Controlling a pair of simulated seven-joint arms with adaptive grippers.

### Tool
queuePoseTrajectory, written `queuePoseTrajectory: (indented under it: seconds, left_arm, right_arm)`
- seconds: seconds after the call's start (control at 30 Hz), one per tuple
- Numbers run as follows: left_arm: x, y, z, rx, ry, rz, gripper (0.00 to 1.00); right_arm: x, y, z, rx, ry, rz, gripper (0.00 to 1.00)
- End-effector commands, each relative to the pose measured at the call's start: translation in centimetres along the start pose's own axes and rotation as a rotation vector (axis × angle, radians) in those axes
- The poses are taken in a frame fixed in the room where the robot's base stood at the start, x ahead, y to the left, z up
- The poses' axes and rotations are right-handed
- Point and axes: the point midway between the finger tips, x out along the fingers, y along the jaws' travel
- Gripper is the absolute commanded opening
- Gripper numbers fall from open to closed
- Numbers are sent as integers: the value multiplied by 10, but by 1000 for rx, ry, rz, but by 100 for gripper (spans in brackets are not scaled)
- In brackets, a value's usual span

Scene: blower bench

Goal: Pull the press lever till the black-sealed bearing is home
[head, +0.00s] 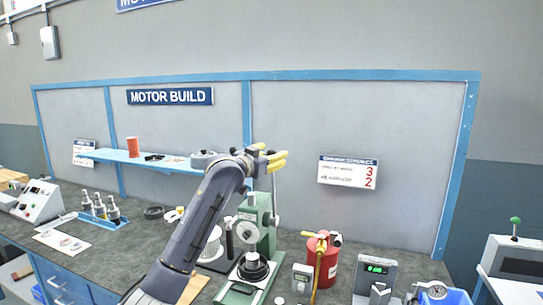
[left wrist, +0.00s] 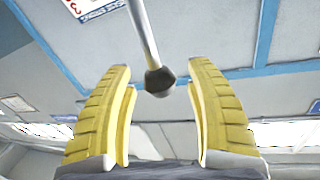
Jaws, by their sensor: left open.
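The green arbor press (head: 264,225) stands on the bench in the middle of the head view. Its pale lever rod (head: 274,192) rises at the press's right side toward my left gripper. My left gripper (head: 274,160) has yellow fingers and is open, above the press. In the left wrist view, the lever's dark knob (left wrist: 159,81) shows in the gap between the open fingers (left wrist: 163,100), with no finger visibly touching it. A dark round part (head: 253,266) sits low in the press; I cannot tell whether it is the black-sealed bearing or how far in it is.
A red canister (head: 325,262) with a yellow hose stands right of the press, beside a green-display instrument (head: 376,272) and a blue bin (head: 440,296). A blue shelf (head: 145,161) is behind. Bottles in a blue rack (head: 100,211) stand at left.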

Motion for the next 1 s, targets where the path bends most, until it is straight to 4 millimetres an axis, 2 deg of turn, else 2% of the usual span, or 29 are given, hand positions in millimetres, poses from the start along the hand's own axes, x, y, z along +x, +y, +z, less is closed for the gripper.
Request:
queuePoseTrajectory:
  seconds: [0.33, 0.8, 1.0]
  left_arm:
    - [1, 0, 0, 0, 0, 0, 55]
    - [1, 0, 0, 0, 0, 0, 0]
    - [1, 0, -1, 0, 1, 0, 0]
  right_arm:
    - [0, 0, 0, 0, 0, 0, 44]
    - [0, -2, -1, 1, 1, -1, 44]
    - [0, -2, -1, 1, 1, -1, 44]
